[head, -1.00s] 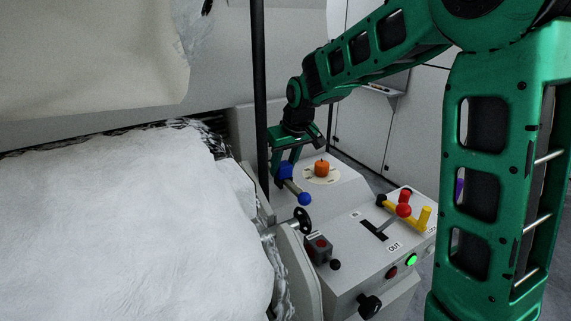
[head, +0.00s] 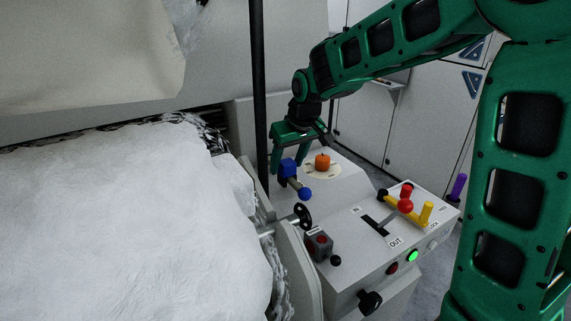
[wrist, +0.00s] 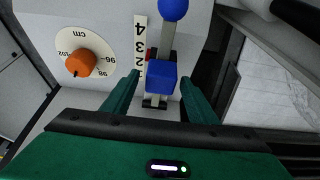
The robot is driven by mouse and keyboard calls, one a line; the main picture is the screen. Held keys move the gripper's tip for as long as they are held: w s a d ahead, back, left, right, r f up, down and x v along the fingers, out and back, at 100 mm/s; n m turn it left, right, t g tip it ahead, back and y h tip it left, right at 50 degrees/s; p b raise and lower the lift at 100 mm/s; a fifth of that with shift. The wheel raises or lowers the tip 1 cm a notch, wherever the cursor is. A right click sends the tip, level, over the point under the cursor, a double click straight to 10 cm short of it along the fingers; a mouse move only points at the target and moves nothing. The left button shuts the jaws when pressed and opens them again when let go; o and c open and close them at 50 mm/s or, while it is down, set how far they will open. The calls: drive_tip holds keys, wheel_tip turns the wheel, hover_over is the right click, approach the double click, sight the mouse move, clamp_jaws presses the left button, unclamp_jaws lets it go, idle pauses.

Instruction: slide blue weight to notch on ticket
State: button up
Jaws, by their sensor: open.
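The blue weight (wrist: 161,77), a small block, sits on a pale metal bar (wrist: 167,42) that ends in a blue ball (wrist: 173,9). A white strip (wrist: 140,45) with numbers including 4, 3 and 2 runs beside the bar, and a small red mark shows near the 3. The weight is beside the low numbers. My gripper (wrist: 160,82) is open, with one finger on each side of the weight and visible gaps to it. In the head view the weight (head: 288,168) is just below my gripper (head: 289,157). I cannot make out a ticket or read one.
An orange knob (head: 322,161) on a round cm dial stands close to the weight. A panel with a red-knobbed lever (head: 405,204), a yellow post and lit buttons is in front. A black pole (head: 259,90) and white fibre (head: 130,220) lie left.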

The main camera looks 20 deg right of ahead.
drive_tip(key=v, duration=1)
drive_tip(key=shift+s+d+r, duration=0.1)
drive_tip(key=shift+d, duration=0.05)
drive_tip(key=s+d+f+m, duration=0.1)
drive_tip(key=s+d+f, duration=0.2)
drive_tip(key=s, duration=0.3)
drive_tip(key=s+d+f+m+h, duration=0.1)
drive_tip(key=s+d+f, duration=0.3)
drive_tip(key=s, duration=0.2)
drive_tip(key=s+d+f+m, duration=0.1)
drive_tip(key=s+d+f, duration=0.2)
drive_tip(key=s, duration=0.3)
drive_tip(key=s+d+f+m+g, duration=0.1)
drive_tip(key=s+d+m+g, duration=0.1)
drive_tip(key=s+d, duration=0.3)
drive_tip(key=s+d+m+g, duration=0.2)
drive_tip(key=s+d+m, duration=0.2)
drive_tip(key=s, duration=0.6)
drive_tip(key=shift+s+d+f+m, duration=0.3)
drive_tip(key=shift+s+d+f, duration=0.1)
drive_tip(key=shift+d, duration=0.6)
